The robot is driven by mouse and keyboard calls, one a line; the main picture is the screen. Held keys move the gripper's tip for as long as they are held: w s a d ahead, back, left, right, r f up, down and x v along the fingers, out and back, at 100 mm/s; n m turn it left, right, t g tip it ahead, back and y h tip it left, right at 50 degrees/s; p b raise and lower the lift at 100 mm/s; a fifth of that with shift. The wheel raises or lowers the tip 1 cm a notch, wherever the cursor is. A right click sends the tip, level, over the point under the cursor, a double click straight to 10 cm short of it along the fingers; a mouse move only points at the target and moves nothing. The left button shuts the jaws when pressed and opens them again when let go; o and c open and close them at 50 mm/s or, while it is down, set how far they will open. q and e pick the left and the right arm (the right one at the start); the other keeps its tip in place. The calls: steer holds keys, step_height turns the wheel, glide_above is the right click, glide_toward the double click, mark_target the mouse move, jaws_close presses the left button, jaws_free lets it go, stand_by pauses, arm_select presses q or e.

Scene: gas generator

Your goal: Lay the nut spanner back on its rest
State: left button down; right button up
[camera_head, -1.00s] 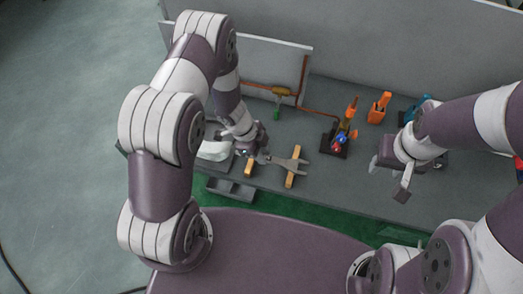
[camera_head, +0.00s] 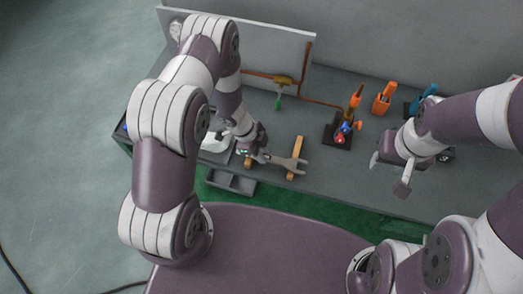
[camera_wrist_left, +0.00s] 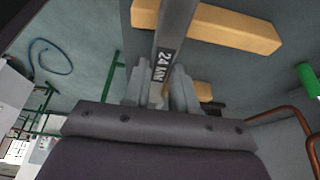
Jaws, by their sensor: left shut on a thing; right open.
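The nut spanner (camera_head: 284,161) is grey, with an open jaw pointing right in the head view. Its handle, marked 24 MM, shows in the left wrist view (camera_wrist_left: 171,48). My left gripper (camera_head: 250,150) is shut on the handle; its fingers also show in the left wrist view (camera_wrist_left: 160,92). The rest is two wooden bars: the right bar (camera_head: 298,145) lies under the jaw end, and the left bar (camera_head: 247,162) is mostly hidden by my gripper. Whether the spanner touches the bars I cannot tell. My right gripper (camera_head: 388,178) is open and empty over the bench's right side.
A grey tray (camera_head: 231,182) sits at the bench's front edge. A brass valve with a green handle (camera_head: 280,92), a dark stand with coloured parts (camera_head: 338,132) and an orange holder (camera_head: 382,100) stand further back. The bench right of the bars is clear.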

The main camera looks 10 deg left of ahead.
arm_select(q)
steer(key=c, duration=0.8)
jaws_free()
steer(key=shift+r, duration=0.1)
steer(key=p+v, duration=0.1)
steer(key=v, duration=1.1)
steer(key=shift+a+r, duration=0.1)
steer(key=shift+r, duration=0.2)
